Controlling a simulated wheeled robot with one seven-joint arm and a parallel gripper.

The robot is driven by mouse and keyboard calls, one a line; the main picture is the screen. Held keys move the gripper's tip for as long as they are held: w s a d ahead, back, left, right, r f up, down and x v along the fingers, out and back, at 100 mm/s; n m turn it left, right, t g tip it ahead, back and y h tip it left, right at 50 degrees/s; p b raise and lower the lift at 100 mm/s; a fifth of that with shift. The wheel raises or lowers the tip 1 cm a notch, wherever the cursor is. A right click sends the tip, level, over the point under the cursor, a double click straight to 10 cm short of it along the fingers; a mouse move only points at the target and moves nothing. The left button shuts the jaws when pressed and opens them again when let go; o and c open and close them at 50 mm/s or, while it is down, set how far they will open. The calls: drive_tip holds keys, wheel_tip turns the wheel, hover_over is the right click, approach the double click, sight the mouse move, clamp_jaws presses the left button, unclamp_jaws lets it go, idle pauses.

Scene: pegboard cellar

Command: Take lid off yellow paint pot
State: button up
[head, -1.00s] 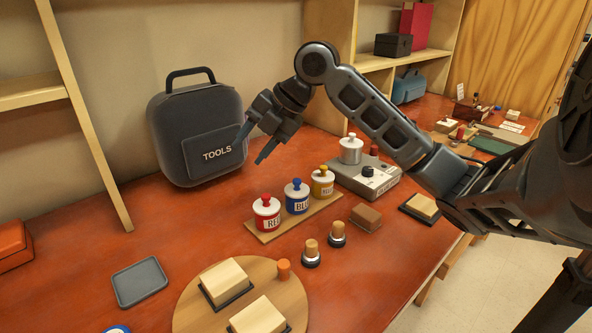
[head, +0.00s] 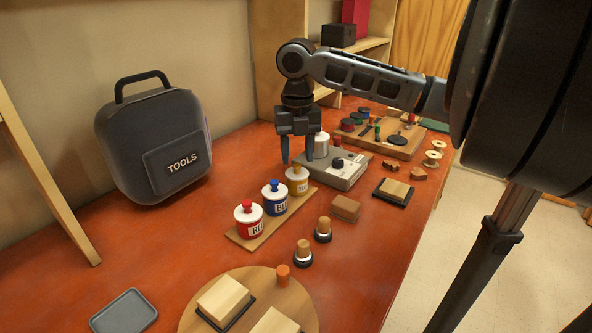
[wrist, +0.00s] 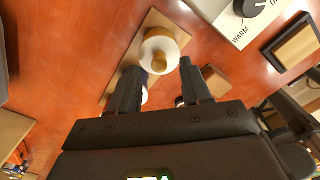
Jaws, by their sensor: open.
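The yellow paint pot (head: 297,186) stands on a wooden board, at the far end of the row behind the blue pot (head: 275,203) and the red pot (head: 248,224). Its white lid (head: 296,174) with a yellow knob (head: 296,168) is seated on it. In the wrist view the lid (wrist: 152,46) and its yellow knob (wrist: 160,62) show from above, just beyond the fingertips. My gripper (head: 298,160) points down, open and empty, above the yellow pot. Its two fingers (wrist: 187,72) are spread apart in the wrist view.
A black tool case (head: 155,140) stands at the left. The table front left is partly clear.

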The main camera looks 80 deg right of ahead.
sight(297, 169)
drive_tip(key=shift+a+f, duration=0.1)
drive_tip(key=shift+f, duration=1.25)
drive_tip(key=shift+c, duration=0.3)
clamp_jaws()
